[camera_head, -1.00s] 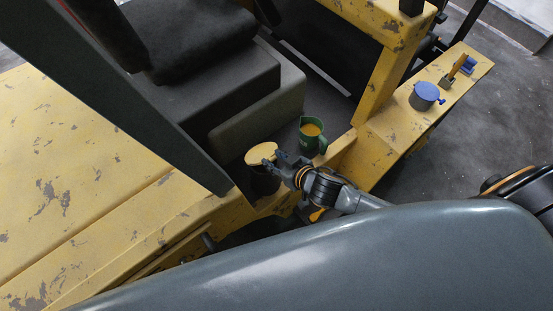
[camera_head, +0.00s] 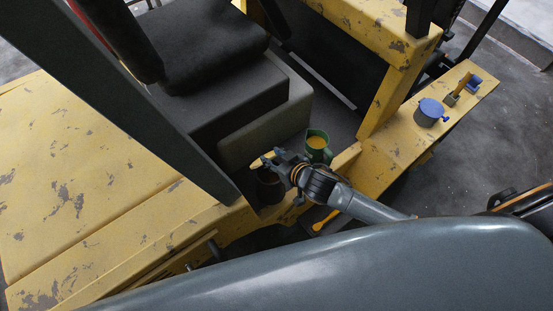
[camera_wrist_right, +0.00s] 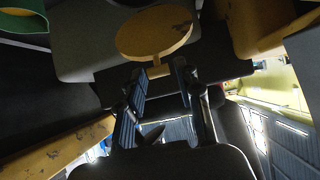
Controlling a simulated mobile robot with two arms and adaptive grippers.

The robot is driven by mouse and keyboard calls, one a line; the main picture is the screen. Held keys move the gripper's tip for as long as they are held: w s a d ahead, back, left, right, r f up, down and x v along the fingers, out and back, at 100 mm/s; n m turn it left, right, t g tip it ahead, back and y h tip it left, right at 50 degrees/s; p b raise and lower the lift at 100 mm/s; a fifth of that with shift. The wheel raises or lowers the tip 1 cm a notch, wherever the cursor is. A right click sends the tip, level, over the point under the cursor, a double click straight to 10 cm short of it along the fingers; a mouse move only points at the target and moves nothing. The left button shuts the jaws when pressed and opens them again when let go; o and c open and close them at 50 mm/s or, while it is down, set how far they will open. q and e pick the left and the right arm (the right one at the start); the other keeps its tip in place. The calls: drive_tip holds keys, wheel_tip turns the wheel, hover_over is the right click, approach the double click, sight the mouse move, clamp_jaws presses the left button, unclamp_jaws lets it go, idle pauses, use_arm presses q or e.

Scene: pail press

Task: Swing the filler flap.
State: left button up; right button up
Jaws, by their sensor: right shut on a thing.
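The filler flap (camera_head: 259,162) is a yellow disc at the dark round filler neck (camera_head: 268,188), beside the seat base. In the head view it stands tilted up and shows nearly edge-on, with the neck's dark top visible below it. My right gripper (camera_head: 277,156) is at the flap's edge. In the right wrist view the flap (camera_wrist_right: 155,33) fills the top middle, and a small tab under it sits between the fingertips of my right gripper (camera_wrist_right: 159,73), which is shut on it. The flap's hinge is hidden. My left gripper is not in view.
A green jug (camera_head: 317,146) with yellow contents stands close behind my right gripper. A blue-lidded pot (camera_head: 430,112) and a small blue item (camera_head: 473,83) sit on the yellow ledge (camera_head: 400,127). The grey seat (camera_head: 215,90) and a dark post (camera_head: 130,100) bound the left side.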

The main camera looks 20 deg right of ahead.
drive_tip(key=shift+w+a+r+p, duration=0.2)
drive_tip(key=shift+w+r, duration=0.15)
drive_tip(key=shift+w, duration=0.15)
drive_tip(key=shift+w+a+r+p, duration=0.15)
drive_tip(key=shift+w+r, duration=0.2)
drive_tip(key=shift+w, duration=0.3)
drive_tip(key=shift+w+a+r, duration=0.2)
drive_tip(key=shift+w+a, duration=0.1)
drive_tip(key=shift+w, duration=0.45)
drive_tip(key=shift+w+a+r, duration=0.2)
drive_tip(key=shift+w+a, duration=0.1)
drive_tip(key=shift+w, duration=0.65)
drive_tip(key=shift+w+a+f, duration=0.1)
drive_tip(key=shift+w+a, duration=0.25)
drive_tip(key=shift+w, duration=0.5)
drive_tip(key=shift+w+a, duration=0.35)
drive_tip(key=shift+w, duration=0.5)
drive_tip(key=shift+b, duration=0.3)
